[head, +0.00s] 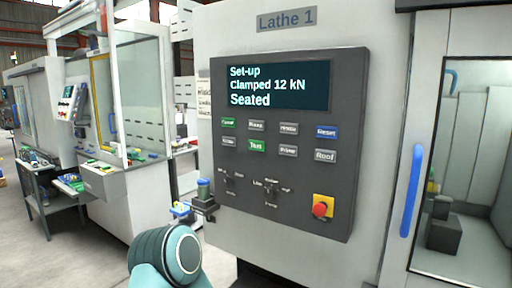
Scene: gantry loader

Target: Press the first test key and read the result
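The control panel (346,190) of the machine labelled Lathe 1 (286,20) faces me. Its lit display (310,88) reads "Set-up", "Clamped 12 kN", "Seated". Below are two rows of keys. The lower row holds a green key (256,145) that seems to read "Test". The upper row has another green key (228,123) at the left and a blue Reset key (326,132) at the right. Several grey keys lie between; their labels are blurred. A teal link of my arm shows at bottom left, apart from the keys in the picture. Neither gripper can be made out.
A red emergency stop button (320,209) on a yellow plate sits low on the panel, right of two selector switches (271,191). A blue door handle (411,190) stands at right. A small table (40,192) with parts is at far left, with open floor before it.

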